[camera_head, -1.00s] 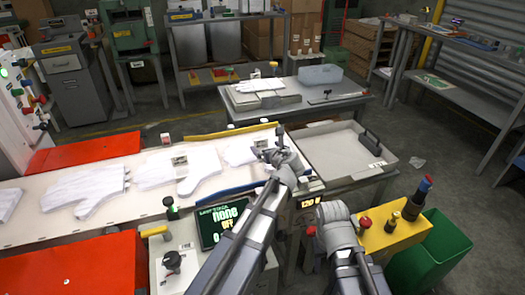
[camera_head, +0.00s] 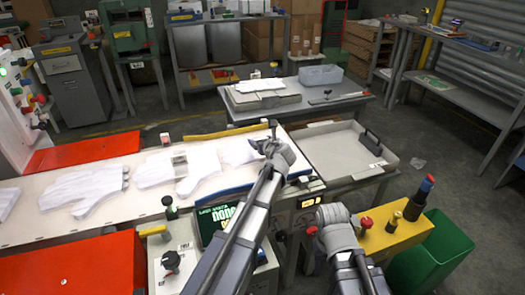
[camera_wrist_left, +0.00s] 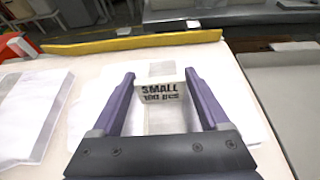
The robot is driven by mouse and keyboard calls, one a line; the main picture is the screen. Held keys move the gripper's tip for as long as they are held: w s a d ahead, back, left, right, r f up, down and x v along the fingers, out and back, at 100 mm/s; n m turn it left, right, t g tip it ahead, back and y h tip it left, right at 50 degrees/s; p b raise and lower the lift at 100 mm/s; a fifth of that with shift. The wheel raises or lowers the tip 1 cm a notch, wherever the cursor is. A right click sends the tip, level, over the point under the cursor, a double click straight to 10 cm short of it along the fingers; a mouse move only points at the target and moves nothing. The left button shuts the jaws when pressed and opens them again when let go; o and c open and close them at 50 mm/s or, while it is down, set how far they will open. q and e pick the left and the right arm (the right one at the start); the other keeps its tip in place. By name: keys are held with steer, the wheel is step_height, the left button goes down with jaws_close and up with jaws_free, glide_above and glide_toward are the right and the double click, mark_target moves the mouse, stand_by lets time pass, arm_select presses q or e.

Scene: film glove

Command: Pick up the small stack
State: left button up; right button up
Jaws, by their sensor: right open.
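The small stack (camera_wrist_left: 165,70) is a flat white glove stack with a grey band and a tag (camera_wrist_left: 158,91) reading "SMALL 100 pcs". In the head view the stack (camera_head: 236,152) is the rightmost on the long pale table, partly hidden by my left gripper (camera_head: 266,140). In the wrist view the purple fingers of my left gripper (camera_wrist_left: 160,74) stand apart on either side of the tag; firm contact cannot be seen. My right gripper (camera_head: 333,224) is open and empty by the yellow box at the front right.
Other white glove stacks (camera_head: 83,188) lie to the left on the table. A shallow grey tray (camera_head: 345,150) adjoins its right end. A yellow bar (camera_head: 215,134) edges the back. A screen (camera_head: 214,222), yellow box (camera_head: 392,235) and green bin (camera_head: 440,250) stand in front.

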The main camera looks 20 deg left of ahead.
mark_target(261, 139)
arm_select(q)
steer(key=c, duration=1)
steer(key=shift+r, duration=0.15)
step_height(261, 139, up, 10)
steer(key=p, duration=1)
